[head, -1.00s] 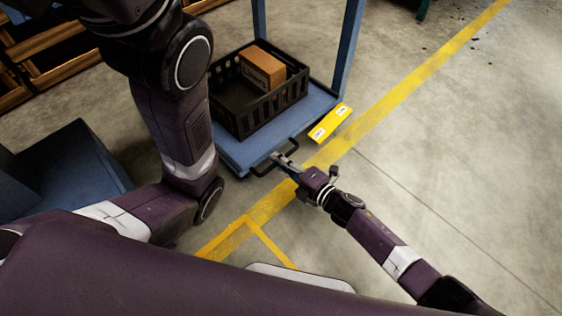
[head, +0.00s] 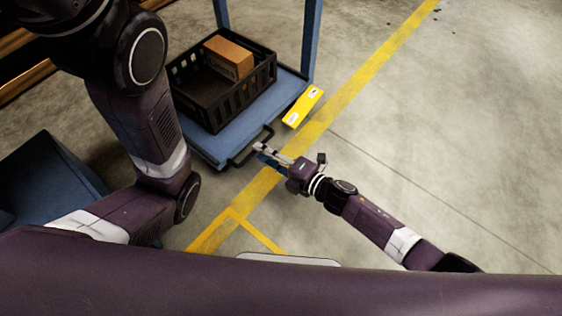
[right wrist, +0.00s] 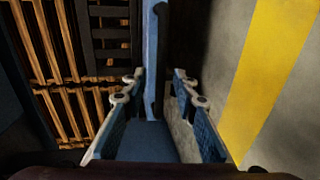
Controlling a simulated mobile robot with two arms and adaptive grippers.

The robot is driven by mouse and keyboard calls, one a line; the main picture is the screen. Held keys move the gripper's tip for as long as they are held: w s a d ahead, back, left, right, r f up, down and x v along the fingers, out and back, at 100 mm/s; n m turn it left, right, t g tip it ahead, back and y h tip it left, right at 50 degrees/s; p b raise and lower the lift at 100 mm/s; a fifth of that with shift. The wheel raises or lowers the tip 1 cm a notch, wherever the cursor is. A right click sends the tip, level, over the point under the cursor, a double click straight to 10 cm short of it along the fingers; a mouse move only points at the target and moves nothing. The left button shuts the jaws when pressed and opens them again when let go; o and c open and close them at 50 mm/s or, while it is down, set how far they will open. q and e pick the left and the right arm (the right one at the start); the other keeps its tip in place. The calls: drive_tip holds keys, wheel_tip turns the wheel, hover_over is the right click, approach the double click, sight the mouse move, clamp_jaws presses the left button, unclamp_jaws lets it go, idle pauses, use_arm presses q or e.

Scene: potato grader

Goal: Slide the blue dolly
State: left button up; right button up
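The blue dolly (head: 212,149) has a flat blue deck and stands on the floor at upper middle in the head view. A black handle (head: 240,160) sticks out from its near edge. A black slatted crate (head: 213,112) rests on the deck with a cardboard box (head: 228,58) in it. My right gripper (head: 260,147) is at the right end of the handle; contact is unclear. In the right wrist view its fingers (right wrist: 158,100) stand apart, with a dark bar and blue surface showing between or beyond them. My left gripper is outside the view.
Blue uprights (head: 308,35) rise behind the deck. A yellow plate with white labels (head: 303,106) lies by the dolly's right edge. Yellow floor tape (head: 352,88) runs past on the right, with bare concrete beyond. A blue object (head: 45,185) stands at left.

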drive_tip(key=v, duration=0.8)
drive_tip(key=shift+d, duration=0.1)
